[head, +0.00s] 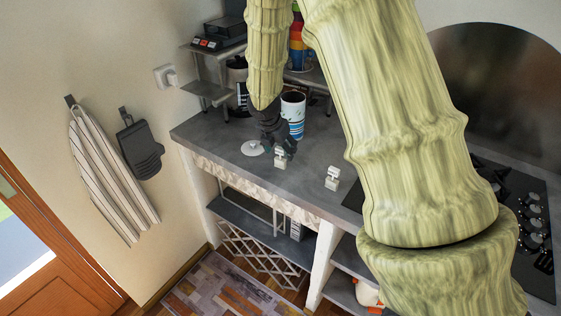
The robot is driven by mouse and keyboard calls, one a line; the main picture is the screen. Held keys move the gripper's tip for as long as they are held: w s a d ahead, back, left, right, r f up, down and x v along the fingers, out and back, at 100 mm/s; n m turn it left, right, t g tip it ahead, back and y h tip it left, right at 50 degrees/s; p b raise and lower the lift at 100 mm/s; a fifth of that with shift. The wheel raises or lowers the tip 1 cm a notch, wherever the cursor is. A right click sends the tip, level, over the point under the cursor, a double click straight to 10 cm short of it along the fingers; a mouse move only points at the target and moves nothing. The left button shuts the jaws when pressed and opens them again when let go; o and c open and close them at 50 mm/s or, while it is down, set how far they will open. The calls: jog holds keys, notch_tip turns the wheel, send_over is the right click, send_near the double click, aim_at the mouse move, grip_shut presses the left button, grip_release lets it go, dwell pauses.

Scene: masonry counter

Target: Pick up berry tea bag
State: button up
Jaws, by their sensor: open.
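My gripper (282,150) is open and low over the left part of the grey counter, pointing down. A small pale tag-like item (280,160) is right at its fingertips; it may be a tea bag, but I cannot read a flavour or tell whether the fingers touch it. A second similar pale item (332,180) stands on the counter to the right, apart from the gripper. Which of the two is the berry tea bag cannot be told at this size.
A white and blue patterned cup (293,114) stands just behind my gripper. A white round disc (252,148) lies to its left. A metal rack (208,90) stands at the back. A black hob (525,225) is at the right. The counter's front edge is close.

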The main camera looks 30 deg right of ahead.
aim_at(282, 154)
jog(key=shift+w+p+x, duration=0.2)
jog(key=shift+p+x, duration=0.6)
jog(key=shift+x, duration=1.8)
jog(key=c, duration=0.9)
